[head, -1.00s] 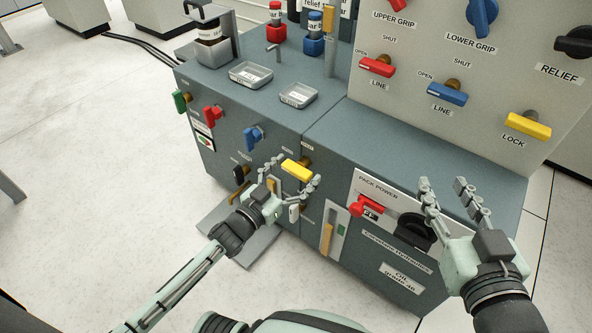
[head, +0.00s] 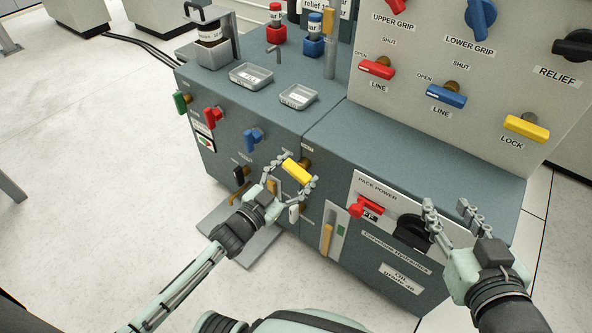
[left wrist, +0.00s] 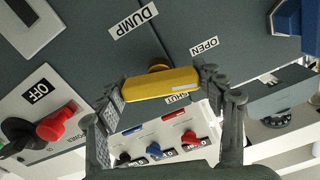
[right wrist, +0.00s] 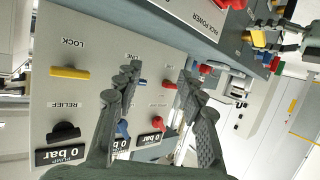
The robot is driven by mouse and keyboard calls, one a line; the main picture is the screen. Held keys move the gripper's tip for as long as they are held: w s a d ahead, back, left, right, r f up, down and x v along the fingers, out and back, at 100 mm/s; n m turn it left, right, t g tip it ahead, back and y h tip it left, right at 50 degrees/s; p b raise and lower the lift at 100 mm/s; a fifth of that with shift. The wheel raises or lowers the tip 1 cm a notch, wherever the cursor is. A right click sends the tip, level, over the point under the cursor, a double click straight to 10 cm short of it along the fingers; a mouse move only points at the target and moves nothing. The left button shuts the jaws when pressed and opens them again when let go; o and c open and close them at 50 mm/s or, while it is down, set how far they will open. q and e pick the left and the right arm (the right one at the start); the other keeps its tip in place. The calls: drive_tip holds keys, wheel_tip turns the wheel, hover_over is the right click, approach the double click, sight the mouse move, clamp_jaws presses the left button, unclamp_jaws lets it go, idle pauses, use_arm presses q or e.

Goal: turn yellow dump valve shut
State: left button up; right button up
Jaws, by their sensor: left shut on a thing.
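The yellow dump valve handle (head: 297,171) is on the front face of the grey-blue cabinet. It slants down to the right in the head view. My left gripper (head: 295,175) is shut on it, one finger at each end. In the left wrist view the yellow handle (left wrist: 160,86) lies nearly level between the fingers (left wrist: 158,88). The DUMP label (left wrist: 133,20) is above it, OPEN (left wrist: 204,46) to its upper right, SHUT (left wrist: 177,98) just below. My right gripper (head: 447,205) is open and empty before the cabinet's right part.
A blue handle (head: 253,138) and a black one (head: 240,174) are left of the yellow one. A red pack power switch (head: 365,206) is to its lower right. The upright panel carries another yellow handle marked LOCK (head: 526,127). Two small trays (head: 251,76) lie on the cabinet top.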

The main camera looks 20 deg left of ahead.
use_arm(q)
drive_tip(key=shift+m, duration=4.2)
drive_tip(key=m+b, duration=0.1)
drive_tip(key=m, duration=0.3)
drive_tip(key=shift+m, duration=0.4)
drive_tip(key=shift+m+b, duration=0.3)
drive_tip(key=shift+m, duration=0.5)
use_arm(e)
drive_tip(key=a+r+t+y, duration=0.2)
drive_tip(key=a+r+t, duration=0.1)
drive_tip(key=r, duration=0.3)
drive_tip(key=shift+w+a+r, duration=0.3)
drive_tip(key=shift+a+r, duration=0.05)
use_arm(q)
drive_tip(key=o, duration=1.2)
drive_tip(key=shift+c, duration=0.2)
